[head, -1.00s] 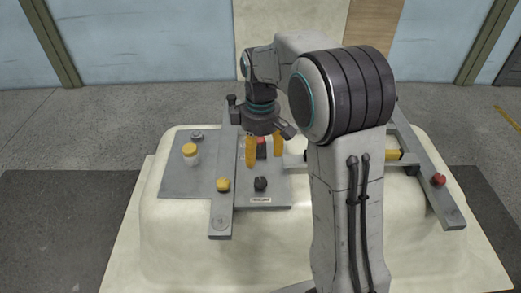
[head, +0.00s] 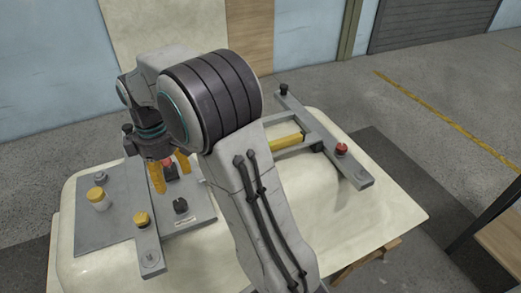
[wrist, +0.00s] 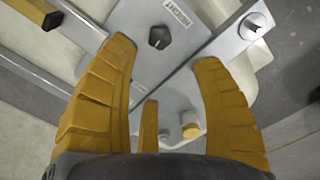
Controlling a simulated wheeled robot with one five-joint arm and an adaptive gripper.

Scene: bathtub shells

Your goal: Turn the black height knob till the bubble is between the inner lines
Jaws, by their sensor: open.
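A black knob (head: 181,205) with a faceted top stands on a grey plate (head: 105,238), beside a small printed label. In the wrist view the same knob (wrist: 158,37) shows near the top, beyond my fingertips and apart from them, with the label upper right of it. My gripper (head: 170,174) has yellow fingers spread open and empty above the plate. In the wrist view my gripper (wrist: 165,55) frames bare plate just on the near side of the knob. I cannot make out a bubble or its lines in either view.
A grey bar (head: 150,260) ends in a round disc. A second rail (head: 340,165) at right carries a red and a black knob.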

